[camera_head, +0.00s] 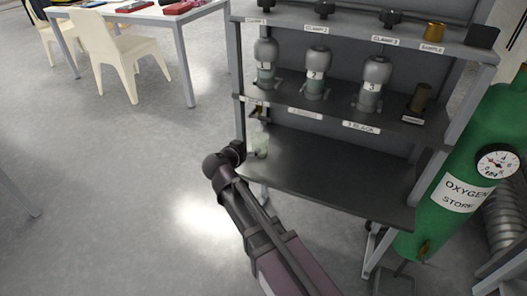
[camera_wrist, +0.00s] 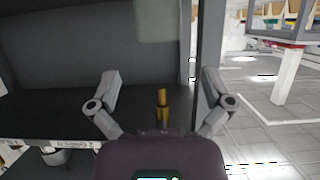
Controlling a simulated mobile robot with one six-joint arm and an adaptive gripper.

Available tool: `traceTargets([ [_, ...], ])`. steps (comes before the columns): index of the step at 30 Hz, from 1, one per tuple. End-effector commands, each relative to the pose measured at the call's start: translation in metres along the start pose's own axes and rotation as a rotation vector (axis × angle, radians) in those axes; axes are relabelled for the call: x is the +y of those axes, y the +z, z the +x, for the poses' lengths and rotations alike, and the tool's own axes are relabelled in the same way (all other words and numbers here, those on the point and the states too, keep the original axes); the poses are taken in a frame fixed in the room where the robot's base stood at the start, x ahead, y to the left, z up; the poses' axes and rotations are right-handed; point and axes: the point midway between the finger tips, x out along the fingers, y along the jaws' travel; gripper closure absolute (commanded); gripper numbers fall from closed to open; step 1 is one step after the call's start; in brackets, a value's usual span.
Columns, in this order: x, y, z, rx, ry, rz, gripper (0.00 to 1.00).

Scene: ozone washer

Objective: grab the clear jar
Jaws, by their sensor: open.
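The clear jar (camera_head: 261,145), small and pale green, stands upright at the left end of the dark lower shelf (camera_head: 330,180). My gripper (camera_head: 240,148) is at that shelf's left edge, just left of the jar; whether they touch cannot be told. In the wrist view my gripper (camera_wrist: 160,78) is open, its two fingers wide apart with no jar visibly held. A pale translucent shape at that view's top edge seems to be the jar (camera_wrist: 157,20), cut off by the frame. A brass fitting (camera_wrist: 163,108) shows between the fingers, farther back.
A grey rack post (camera_head: 237,60) rises beside my gripper. Numbered grey bottles (camera_head: 317,75) stand on the shelf above. A green oxygen cylinder (camera_head: 455,185) is at the right. Most of the lower shelf is bare. Open floor lies to the left, with a white chair (camera_head: 112,45) behind.

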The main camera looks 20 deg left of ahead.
Motion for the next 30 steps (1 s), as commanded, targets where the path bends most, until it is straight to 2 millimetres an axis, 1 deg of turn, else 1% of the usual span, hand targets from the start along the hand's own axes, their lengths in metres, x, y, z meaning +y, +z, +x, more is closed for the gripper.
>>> traceTargets([
  [1,-0.001,0.002,0.012,0.0,0.002,0.001,0.0],
  [3,-0.002,0.002,0.022,0.0,0.0,0.002,0.0],
  [6,-0.001,0.002,0.035,-0.001,0.001,0.002,0.0],
  [9,-0.001,0.001,0.043,-0.001,-0.001,0.001,0.0],
  [13,-0.001,0.001,0.048,-0.001,-0.001,0.0,0.0],
  [25,0.0,0.0,0.05,-0.001,-0.001,0.0,0.0],
  [30,0.0,-0.001,0.062,-0.001,0.0,0.001,0.0],
])
